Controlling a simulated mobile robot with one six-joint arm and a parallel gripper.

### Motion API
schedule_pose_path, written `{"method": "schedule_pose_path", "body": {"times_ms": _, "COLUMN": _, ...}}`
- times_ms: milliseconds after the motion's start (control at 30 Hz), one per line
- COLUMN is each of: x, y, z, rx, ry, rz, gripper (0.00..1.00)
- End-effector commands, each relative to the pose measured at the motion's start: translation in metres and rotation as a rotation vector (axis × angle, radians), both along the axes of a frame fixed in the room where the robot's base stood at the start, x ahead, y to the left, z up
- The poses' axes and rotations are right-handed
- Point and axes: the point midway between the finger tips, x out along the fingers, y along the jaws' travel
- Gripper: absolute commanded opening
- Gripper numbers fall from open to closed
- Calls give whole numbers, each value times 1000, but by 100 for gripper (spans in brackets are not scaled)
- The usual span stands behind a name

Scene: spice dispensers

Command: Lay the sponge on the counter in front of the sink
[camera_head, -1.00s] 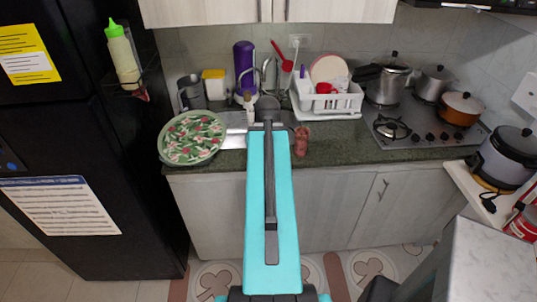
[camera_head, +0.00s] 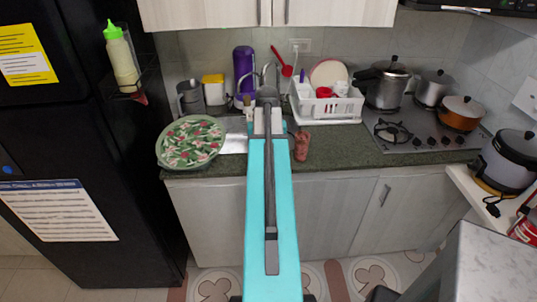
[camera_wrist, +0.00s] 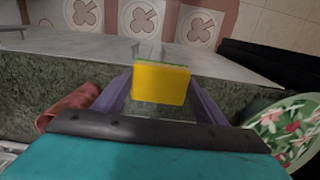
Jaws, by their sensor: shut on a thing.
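The yellow sponge (camera_wrist: 160,84) with a green layer along one edge shows in the middle of the wrist view. My gripper (camera_wrist: 160,88) is shut on it, with a purple finger on each side. In that view, the sponge appears over the green stone counter (camera_wrist: 70,80) near its front edge. I cannot tell whether it touches the counter. In the head view, my arm covers the middle of the sink area and the sponge is hidden. The counter (camera_head: 350,145) runs along the wall there, with part of the sink (camera_head: 234,143) visible.
A leaf-patterned round plate (camera_head: 190,141) lies left of the sink; it also shows in the wrist view (camera_wrist: 285,130). A reddish object (camera_head: 301,146) stands to the right, near my arm. A white dish rack (camera_head: 330,108) and stove (camera_head: 415,132) are farther right.

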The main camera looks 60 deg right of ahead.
Motion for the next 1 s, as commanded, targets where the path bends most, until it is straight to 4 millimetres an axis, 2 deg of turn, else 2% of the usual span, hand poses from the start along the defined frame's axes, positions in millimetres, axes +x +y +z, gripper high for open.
{"method": "schedule_pose_path", "body": {"times_ms": 100, "x": 8, "y": -14, "z": -2, "rx": 0, "ry": 0, "rz": 0, "gripper": 45}}
{"method": "schedule_pose_path", "body": {"times_ms": 500, "x": 28, "y": -45, "z": -5, "rx": 0, "ry": 0, "rz": 0, "gripper": 45}}
{"method": "schedule_pose_path", "body": {"times_ms": 1000, "x": 30, "y": -49, "z": -5, "rx": 0, "ry": 0, "rz": 0, "gripper": 45}}
